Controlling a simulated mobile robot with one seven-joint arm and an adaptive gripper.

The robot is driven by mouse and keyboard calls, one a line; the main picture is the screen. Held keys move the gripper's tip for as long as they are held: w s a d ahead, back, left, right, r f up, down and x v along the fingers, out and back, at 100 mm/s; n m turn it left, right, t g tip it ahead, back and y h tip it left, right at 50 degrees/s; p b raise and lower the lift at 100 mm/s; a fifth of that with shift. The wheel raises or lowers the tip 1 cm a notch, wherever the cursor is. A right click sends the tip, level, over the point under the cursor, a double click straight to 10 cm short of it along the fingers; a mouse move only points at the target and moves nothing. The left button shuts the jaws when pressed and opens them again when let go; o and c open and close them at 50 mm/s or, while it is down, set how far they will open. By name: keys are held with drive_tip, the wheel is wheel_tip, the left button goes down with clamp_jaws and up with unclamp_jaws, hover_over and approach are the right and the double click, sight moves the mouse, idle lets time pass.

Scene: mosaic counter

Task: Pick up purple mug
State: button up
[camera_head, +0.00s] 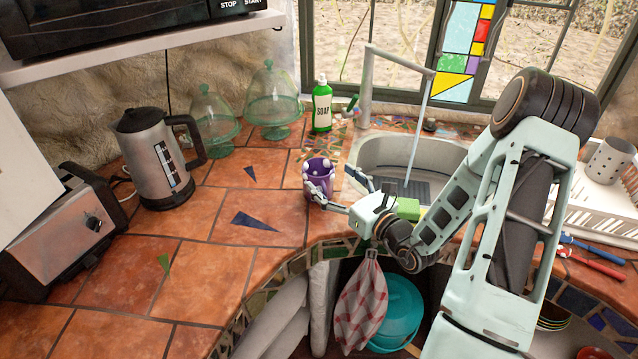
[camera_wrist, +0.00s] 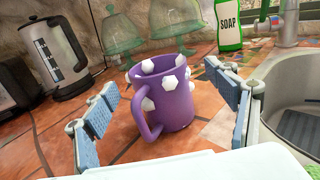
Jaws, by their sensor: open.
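The purple mug (camera_head: 319,181) with white knobs stands upright on the terracotta tile counter, left of the sink. In the wrist view the purple mug (camera_wrist: 172,100) is ahead, between the open fingers, with its handle toward the near left. My gripper (camera_head: 340,187) reaches in from the right, its fingers spread on either side of the mug. In the wrist view my gripper (camera_wrist: 170,112) has blue-padded fingers left and right of the mug, with gaps showing on both sides. It holds nothing.
The sink (camera_head: 412,160) and its faucet (camera_head: 366,90) are right of the mug. A green soap bottle (camera_head: 322,104) and glass cloches (camera_head: 273,100) stand behind. A kettle (camera_head: 155,155) and toaster (camera_head: 65,235) are at left. Tiles left of the mug are clear.

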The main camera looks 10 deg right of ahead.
sight(320, 168)
drive_tip(key=x, duration=0.2)
drive_tip(key=p+x, duration=0.1)
drive_tip(key=x, duration=0.1)
drive_tip(key=shift+s+a+r, duration=0.1)
drive_tip(key=shift+a+r, duration=0.1)
drive_tip(key=shift+r, duration=0.05)
drive_tip(key=shift+w+a+f, duration=0.1)
drive_tip(key=shift+w+a, duration=0.05)
drive_tip(key=shift+w, duration=0.25)
drive_tip(key=c, duration=1.9)
